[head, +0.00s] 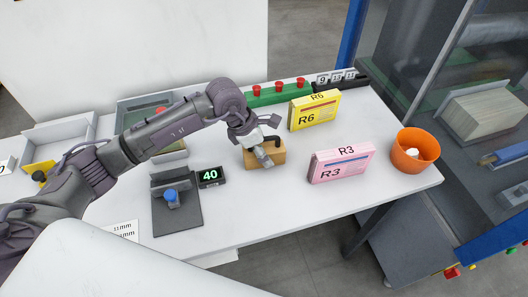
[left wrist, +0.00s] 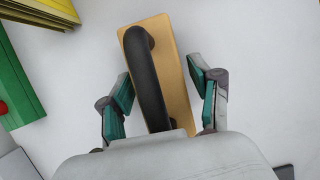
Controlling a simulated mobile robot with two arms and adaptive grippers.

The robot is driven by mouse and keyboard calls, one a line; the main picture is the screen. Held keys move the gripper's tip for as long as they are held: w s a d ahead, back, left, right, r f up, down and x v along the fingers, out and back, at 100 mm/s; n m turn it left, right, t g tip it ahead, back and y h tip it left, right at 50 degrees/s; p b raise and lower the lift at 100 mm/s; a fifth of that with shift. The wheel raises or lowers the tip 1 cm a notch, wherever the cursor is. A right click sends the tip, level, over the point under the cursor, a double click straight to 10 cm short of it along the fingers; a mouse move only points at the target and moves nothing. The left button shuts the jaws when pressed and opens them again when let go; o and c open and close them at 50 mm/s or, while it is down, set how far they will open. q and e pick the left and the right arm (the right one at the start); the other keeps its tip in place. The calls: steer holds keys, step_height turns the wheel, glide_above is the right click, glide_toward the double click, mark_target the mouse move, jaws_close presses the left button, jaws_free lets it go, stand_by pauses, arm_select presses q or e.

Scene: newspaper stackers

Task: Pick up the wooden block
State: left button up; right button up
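The wooden block (head: 266,156) lies on the white table, near the middle of the head view. In the left wrist view it is a tan rectangular block (left wrist: 176,62) with a black curved handle (left wrist: 148,80) on top. My left gripper (head: 262,152) is right at the block, above it. In the left wrist view my left gripper's (left wrist: 162,100) two green-padded fingers stand apart, one on each side of the block and handle, with gaps visible. My right gripper is not in view.
Right of the block are a yellow R6 box (head: 314,112), a pink R3 box (head: 341,165) and an orange cup (head: 414,150). A green rack with red knobs (head: 276,94) is behind. A display reading 40 (head: 211,177) and a grey device (head: 177,207) stand left.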

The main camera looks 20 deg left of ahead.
mark_target(267, 150)
arm_select(q)
steer(key=c, duration=1)
steer(key=shift+w+r, duration=0.1)
steer(key=shift+r, duration=0.45)
steer(key=r+b, duration=0.1)
steer(key=s+r+b, duration=0.1)
steer(key=r, duration=0.1)
steer(key=shift+s+a+r, duration=0.1)
steer(key=shift+s+r, duration=0.05)
steer(key=shift+r, duration=0.1)
steer(key=s+r, duration=0.2)
steer(key=s, duration=0.1)
steer(key=s+a+r+b, duration=0.1)
steer(key=s+r, duration=0.1)
steer(key=s, duration=0.2)
steer(key=s+r+b, duration=0.1)
steer(key=s+r, duration=0.1)
steer(key=s, duration=0.1)
steer(key=shift+s+a+r, duration=0.15)
steer(key=shift+s+r, duration=0.1)
